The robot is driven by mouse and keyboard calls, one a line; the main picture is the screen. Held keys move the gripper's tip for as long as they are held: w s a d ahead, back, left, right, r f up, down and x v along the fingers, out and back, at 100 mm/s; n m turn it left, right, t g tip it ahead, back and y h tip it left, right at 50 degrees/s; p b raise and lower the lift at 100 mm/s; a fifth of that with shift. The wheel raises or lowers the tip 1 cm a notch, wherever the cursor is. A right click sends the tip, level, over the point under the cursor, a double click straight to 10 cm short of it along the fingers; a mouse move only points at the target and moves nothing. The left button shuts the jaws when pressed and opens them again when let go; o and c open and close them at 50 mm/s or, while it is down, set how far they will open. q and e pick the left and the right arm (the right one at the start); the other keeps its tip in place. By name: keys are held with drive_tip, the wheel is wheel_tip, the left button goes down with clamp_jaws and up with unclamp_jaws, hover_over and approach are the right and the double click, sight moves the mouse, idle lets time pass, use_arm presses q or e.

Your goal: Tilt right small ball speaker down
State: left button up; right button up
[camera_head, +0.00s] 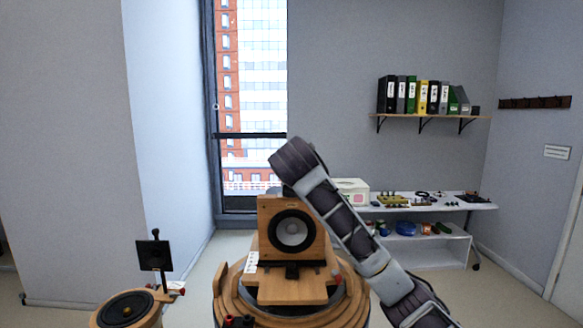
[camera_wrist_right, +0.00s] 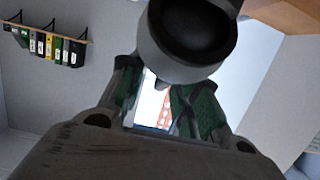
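A dark grey rounded body with a black round face, which looks like the small ball speaker (camera_wrist_right: 190,35), fills the top middle of the right wrist view. My right gripper (camera_wrist_right: 160,95) has its two greenish fingers apart, with the window showing between them. The ball is at the upper end of the fingers and partly covers them; I cannot tell whether they touch it. In the head view my right arm rises from the lower right and bends over the wooden box speaker (camera_head: 292,230); its gripper is hidden there. My left gripper is not in view.
The box speaker stands on a round stepped wooden base (camera_head: 230,290). A smaller round stand (camera_head: 126,309) with a black square plate (camera_head: 155,256) on a post is at left. A white shelf unit (camera_head: 430,250) with small items is behind right. Binders (camera_head: 422,97) sit on a wall shelf.

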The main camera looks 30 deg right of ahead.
drive_tip(key=shift+v, duration=0.9)
drive_tip(key=v, duration=0.8)
drive_tip(key=shift+a, duration=0.2)
drive_tip(key=shift+s+a+r, duration=0.15)
drive_tip(key=shift+a+r, duration=0.15)
drive_tip(key=shift+s+a+r, duration=0.1)
drive_tip(key=shift+s+a, duration=0.05)
drive_tip(key=shift+s, duration=0.3)
drive_tip(key=shift+s, duration=0.35)
drive_tip(key=shift+s+f, duration=0.1)
drive_tip(key=shift+f, duration=0.15)
